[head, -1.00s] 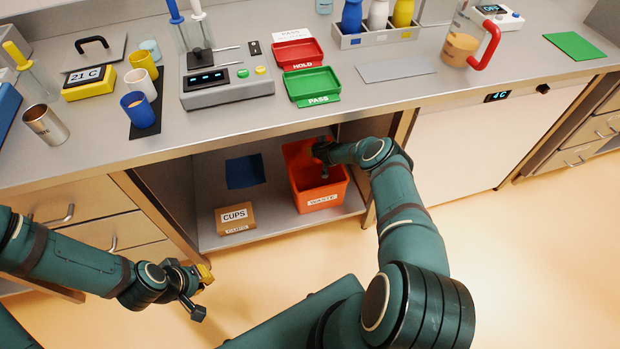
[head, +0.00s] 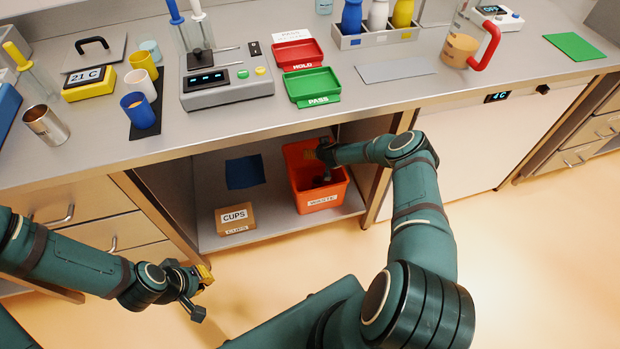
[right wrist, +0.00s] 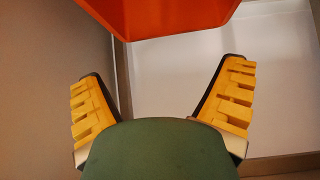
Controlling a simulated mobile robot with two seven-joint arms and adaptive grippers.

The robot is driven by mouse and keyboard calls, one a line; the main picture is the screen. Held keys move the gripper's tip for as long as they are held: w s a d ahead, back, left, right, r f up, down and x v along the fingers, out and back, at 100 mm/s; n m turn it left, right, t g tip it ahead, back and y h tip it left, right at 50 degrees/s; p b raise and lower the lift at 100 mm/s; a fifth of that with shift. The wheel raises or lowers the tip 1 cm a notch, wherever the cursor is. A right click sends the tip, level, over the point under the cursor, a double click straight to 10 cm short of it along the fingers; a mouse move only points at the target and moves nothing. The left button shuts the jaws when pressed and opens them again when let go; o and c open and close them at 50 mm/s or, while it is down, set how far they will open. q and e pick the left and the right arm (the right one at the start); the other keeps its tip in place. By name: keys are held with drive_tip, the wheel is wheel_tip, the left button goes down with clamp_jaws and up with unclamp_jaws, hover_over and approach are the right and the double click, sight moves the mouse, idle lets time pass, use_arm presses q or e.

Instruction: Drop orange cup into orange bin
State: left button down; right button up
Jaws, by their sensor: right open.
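The orange bin, labelled WASTE (head: 322,202), stands on the shelf under the counter. My right gripper (head: 322,168) is at the bin's opening in the head view, partly hidden by my own arm. In the right wrist view its two yellow-padded fingers (right wrist: 162,72) are spread wide with nothing between them. An orange wall, seemingly the bin (right wrist: 170,15), fills the top of that view. I cannot make out an orange cup in either view; the inside of the bin is mostly hidden. My left gripper (head: 200,290) is empty, fingers apart, in front of the left drawers.
A CUPS box (head: 235,217) and a dark blue sheet (head: 245,172) are left of the bin in the cabinet. The counter edge (head: 250,133) runs above. Blue (head: 138,110), white (head: 141,84) and yellow (head: 143,60) cups stand on the counter.

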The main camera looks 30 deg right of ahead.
drive_tip(key=v, duration=0.8)
idle(0.4)
